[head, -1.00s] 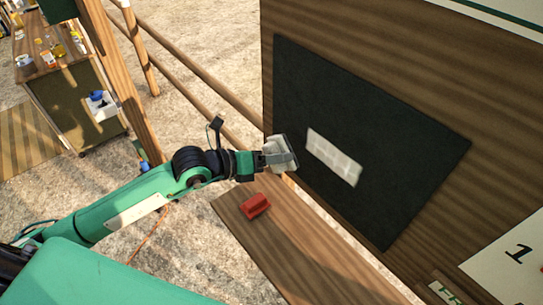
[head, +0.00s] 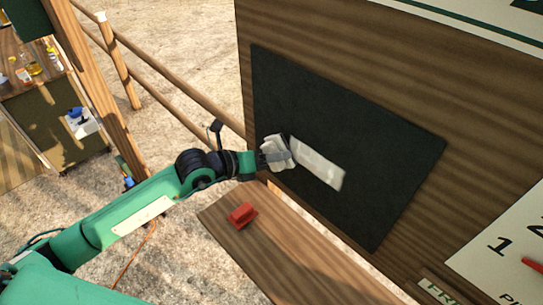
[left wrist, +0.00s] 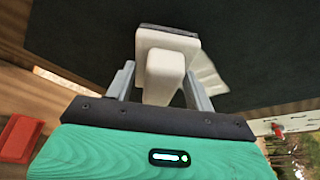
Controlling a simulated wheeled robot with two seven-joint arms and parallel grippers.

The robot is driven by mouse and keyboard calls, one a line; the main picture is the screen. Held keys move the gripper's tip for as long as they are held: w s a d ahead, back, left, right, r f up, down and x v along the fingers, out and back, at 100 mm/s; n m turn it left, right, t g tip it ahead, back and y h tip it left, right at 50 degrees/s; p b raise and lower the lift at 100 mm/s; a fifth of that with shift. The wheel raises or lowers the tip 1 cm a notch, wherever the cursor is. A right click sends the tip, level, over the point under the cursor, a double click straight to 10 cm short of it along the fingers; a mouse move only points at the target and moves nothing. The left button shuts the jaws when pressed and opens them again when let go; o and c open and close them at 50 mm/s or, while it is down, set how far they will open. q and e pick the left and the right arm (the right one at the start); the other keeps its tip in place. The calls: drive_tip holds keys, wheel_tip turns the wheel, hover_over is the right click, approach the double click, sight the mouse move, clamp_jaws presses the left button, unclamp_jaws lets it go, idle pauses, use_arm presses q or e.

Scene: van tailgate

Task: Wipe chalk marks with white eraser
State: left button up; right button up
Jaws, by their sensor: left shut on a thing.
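The chalk marks (head: 320,165) are a pale white strip on the dark chalkboard (head: 345,115), which is fixed to a wooden wall. My left gripper (head: 272,153) is at the left end of the strip, shut on the white eraser (head: 284,150). In the left wrist view the eraser (left wrist: 165,72) has a white grip block between the two fingers and a dark pad edge facing the board. It is at or very near the board; contact is hard to tell. Part of the strip (left wrist: 208,75) shows beside it. My right gripper is not in view.
A red block-like object (head: 242,214) lies on the wooden shelf (head: 290,255) below the board. A sign with numbers (head: 510,245) is at the lower right. A wooden rail fence (head: 170,85) and a cabinet with bottles (head: 45,110) stand at the left.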

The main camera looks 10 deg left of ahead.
sight(288, 161)
use_arm(q)
drive_tip(key=shift+w+d, duration=0.3)
drive_tip(key=shift+w, duration=0.15)
drive_tip(key=shift+w+d, duration=0.25)
drive_tip(key=shift+w, duration=0.1)
idle(0.4)
drive_tip(key=shift+s+d+r+p, duration=0.1)
drive_tip(key=shift+s+d+p, duration=0.2)
drive_tip(key=shift+s+d, duration=0.25)
drive_tip(key=shift+s+d+p, duration=0.3)
drive_tip(key=shift+s+d, duration=0.25)
drive_tip(key=shift+d, duration=0.3)
drive_tip(key=shift+s+d, duration=0.35)
drive_tip(key=shift+d, duration=0.35)
drive_tip(key=shift+s+d, duration=0.5)
drive_tip(key=shift+d, duration=0.25)
drive_tip(key=shift+s+d, duration=0.45)
drive_tip(key=shift+d, duration=0.25)
drive_tip(key=shift+s+d, duration=0.4)
drive_tip(key=shift+d, duration=0.3)
drive_tip(key=shift+s+d, duration=0.1)
